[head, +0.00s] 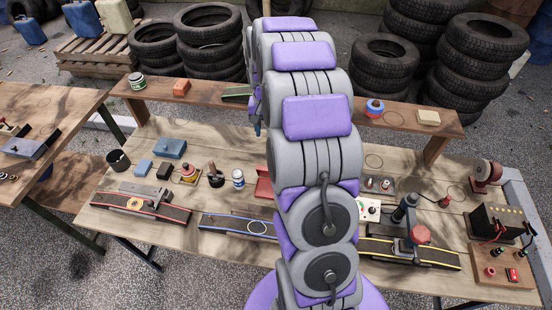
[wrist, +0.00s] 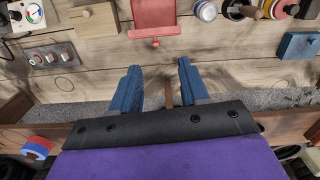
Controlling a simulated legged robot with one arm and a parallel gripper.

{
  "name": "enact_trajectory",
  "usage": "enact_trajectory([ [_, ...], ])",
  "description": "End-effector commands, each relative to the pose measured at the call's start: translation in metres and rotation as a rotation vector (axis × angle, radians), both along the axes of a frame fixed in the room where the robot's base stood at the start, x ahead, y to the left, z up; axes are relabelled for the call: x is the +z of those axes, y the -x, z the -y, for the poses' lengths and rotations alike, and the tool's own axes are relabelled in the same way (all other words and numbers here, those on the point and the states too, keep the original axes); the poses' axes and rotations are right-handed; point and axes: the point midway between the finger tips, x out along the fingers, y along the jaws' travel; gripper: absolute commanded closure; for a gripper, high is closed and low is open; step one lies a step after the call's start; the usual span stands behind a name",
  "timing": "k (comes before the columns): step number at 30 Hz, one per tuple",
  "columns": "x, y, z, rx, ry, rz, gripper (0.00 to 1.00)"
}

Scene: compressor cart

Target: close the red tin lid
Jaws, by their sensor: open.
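The red tin (wrist: 153,14) lies on the workbench at the top of the wrist view, cut off by the frame's edge. A small red tab (wrist: 155,42) sticks out from its near edge. In the head view the tin (head: 264,190) shows only as a red sliver beside my arm, which hides the rest. I cannot tell how far its lid stands open. My gripper (wrist: 158,68) is open and empty, its two blue fingers spread apart and pointing toward the tin, with a gap between them and it. In the head view my arm mostly hides the gripper.
A white-and-blue jar (wrist: 206,10) stands right of the tin, a wooden block (wrist: 95,20) left of it. A switch panel (wrist: 52,56) is farther left, a blue box (wrist: 298,46) far right. A raised shelf (head: 210,92) runs along the bench's back. Bare wood lies before the tin.

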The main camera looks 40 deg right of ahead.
Motion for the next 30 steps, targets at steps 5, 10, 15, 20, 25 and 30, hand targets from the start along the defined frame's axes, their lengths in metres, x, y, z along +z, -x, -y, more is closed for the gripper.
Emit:
enact_trajectory([
  [5,-0.023,-0.012,0.034,-0.074,0.012,0.007,0.55],
  [10,-0.033,-0.014,0.051,-0.098,0.01,0.01,0.55],
  [15,-0.052,-0.014,0.053,-0.099,0.006,0.006,0.55],
  [20,-0.081,-0.014,0.051,-0.098,0.009,0.007,0.55],
  [25,-0.113,-0.014,0.047,-0.098,0.013,0.009,0.55],
  [30,-0.148,-0.013,0.046,-0.098,0.011,0.007,0.55],
])
